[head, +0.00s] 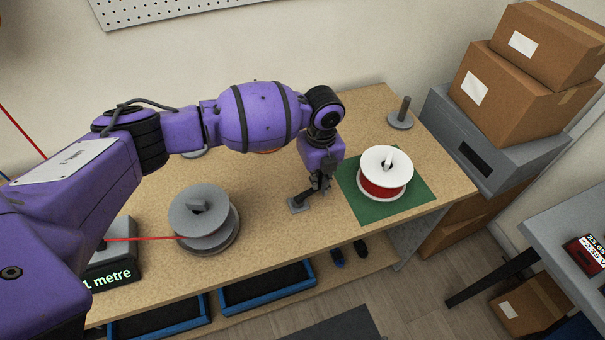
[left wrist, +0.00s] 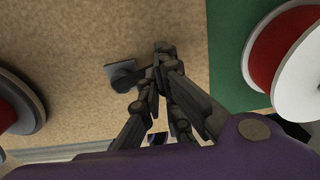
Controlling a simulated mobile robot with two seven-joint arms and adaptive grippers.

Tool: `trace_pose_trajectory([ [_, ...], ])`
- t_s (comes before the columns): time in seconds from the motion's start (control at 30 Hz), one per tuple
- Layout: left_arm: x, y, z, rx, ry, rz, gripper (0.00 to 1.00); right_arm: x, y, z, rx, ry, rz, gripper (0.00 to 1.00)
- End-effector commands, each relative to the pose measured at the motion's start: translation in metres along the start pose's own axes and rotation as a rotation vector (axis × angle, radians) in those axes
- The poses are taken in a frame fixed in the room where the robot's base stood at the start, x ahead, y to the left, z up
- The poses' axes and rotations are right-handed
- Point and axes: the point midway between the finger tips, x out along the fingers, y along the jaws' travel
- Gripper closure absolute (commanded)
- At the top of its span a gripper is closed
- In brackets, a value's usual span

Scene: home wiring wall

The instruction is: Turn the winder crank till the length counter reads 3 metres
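The length counter (head: 108,272) stands at the table's left; its green digits end in "1 metre", its left part hidden by my left arm. A red wire runs from it to a grey spool (head: 226,236). A small grey plate (head: 297,205) with a dark crank-like lever lies right of that spool; the plate also shows in the left wrist view (left wrist: 120,76). My left gripper (head: 318,186) is low over the table at this lever. Its fingers (left wrist: 163,72) are drawn together around the lever's end, partly hidden by themselves. My right gripper is not in view.
A white-flanged spool of red wire (head: 385,174) stands on a green mat (head: 409,204), close right of my left gripper. A grey post on a round base (head: 401,116) is at the back right. Cardboard boxes (head: 528,82) stand beyond. Bare table lies between grey spool and plate.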

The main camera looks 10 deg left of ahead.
Motion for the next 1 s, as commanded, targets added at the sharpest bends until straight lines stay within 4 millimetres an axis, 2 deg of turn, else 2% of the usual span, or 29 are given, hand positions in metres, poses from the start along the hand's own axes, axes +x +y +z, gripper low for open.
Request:
trace_pose_trajectory([
  [0.27,0.0,-0.001,-0.002,0.001,0.001,-0.004,1.0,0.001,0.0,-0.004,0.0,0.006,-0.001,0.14],
  [0.6,-0.002,-0.003,-0.022,0.002,0.001,-0.005,1.0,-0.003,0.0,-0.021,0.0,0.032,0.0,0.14],
  [1.0,-0.001,-0.003,-0.026,0.001,0.002,-0.004,1.0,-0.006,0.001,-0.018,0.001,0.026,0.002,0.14],
])
